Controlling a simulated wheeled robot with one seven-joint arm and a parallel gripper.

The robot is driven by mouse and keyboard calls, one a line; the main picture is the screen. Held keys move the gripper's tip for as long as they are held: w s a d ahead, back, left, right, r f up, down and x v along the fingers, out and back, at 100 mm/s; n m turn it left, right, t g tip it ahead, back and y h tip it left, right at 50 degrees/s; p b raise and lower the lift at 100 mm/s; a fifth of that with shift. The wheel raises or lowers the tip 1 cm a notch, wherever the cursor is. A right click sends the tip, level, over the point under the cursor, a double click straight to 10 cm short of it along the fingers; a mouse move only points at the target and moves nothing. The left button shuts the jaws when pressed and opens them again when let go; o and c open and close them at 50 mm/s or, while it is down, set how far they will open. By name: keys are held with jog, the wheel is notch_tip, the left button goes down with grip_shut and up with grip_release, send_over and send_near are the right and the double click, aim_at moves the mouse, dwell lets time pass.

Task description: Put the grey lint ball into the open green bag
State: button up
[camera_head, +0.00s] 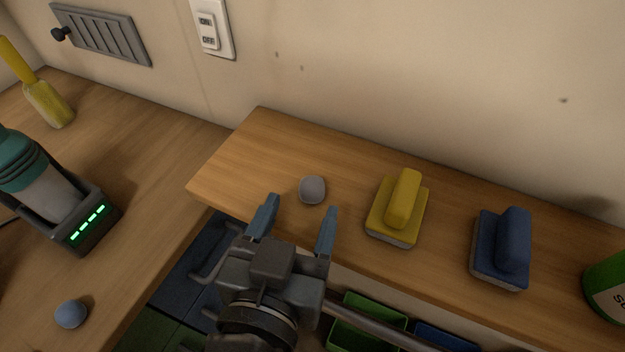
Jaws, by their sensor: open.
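A small grey lint ball (312,190) lies on the wooden shelf, left of a yellow brush. My gripper (298,213) is open, its two blue fingertips pointing at the ball from the near side. The ball is just beyond the fingertips and apart from them, with nothing between the fingers. A green open-topped container (365,325) shows below the shelf edge, partly hidden by the shelf and a bar. I cannot tell whether it is the green bag.
The yellow brush (398,208) and a blue brush (502,248) stand on the shelf, with a green labelled container (606,287) at far right. A blue-grey ball (71,314) and a teal-topped device (55,195) are on the left counter. The shelf's left end is clear.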

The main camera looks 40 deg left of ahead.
aim_at(309, 193)
jog(key=x, duration=0.4)
jog(key=shift+w+p, duration=0.25)
jog(key=shift+p, duration=0.15)
jog(key=c, duration=1.2)
grip_shut()
jog(key=shift+r, duration=0.1)
